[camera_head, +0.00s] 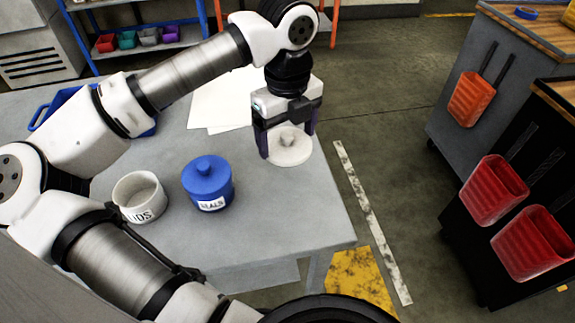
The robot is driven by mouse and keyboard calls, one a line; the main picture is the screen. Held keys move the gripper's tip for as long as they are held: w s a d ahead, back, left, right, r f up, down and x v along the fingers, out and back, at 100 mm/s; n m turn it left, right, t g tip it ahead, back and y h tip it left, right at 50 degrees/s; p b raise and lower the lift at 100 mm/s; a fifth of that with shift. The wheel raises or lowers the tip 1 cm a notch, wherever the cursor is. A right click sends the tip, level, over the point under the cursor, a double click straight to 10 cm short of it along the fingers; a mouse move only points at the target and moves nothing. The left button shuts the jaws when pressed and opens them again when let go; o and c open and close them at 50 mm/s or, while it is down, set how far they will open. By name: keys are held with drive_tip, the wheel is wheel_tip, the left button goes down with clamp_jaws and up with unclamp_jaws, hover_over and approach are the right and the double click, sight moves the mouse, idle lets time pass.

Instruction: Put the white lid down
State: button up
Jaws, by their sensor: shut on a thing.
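The white lid (290,152) is a round disc with a small knob, low over the right part of the grey table (270,227). My gripper (287,142) points down and is shut on the lid, with a dark finger on each side. I cannot tell whether the lid touches the table.
A blue lidded canister (207,184) stands right of the white one. White sheets (221,103) lie behind, and a blue tray (60,105) is at the back left. The table's right edge is close to the lid. Red bins (532,243) hang on a cabinet at right.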

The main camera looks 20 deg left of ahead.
sight(288, 179)
wheel_tip(288, 179, down, 9)
drive_tip(key=shift+f, duration=0.2)
drive_tip(key=shift+f, duration=0.2)
drive_tip(key=o, duration=0.8)
drive_tip(key=shift+r, duration=0.1)
drive_tip(key=shift+o, duration=0.2)
drive_tip(key=shift+r, duration=0.1)
drive_tip(key=shift+r+p, duration=0.2)
drive_tip(key=shift+p, duration=0.2)
wheel_tip(288, 179, up, 12)
drive_tip(key=shift+f+b, duration=0.15)
drive_tip(key=shift+b, duration=0.3)
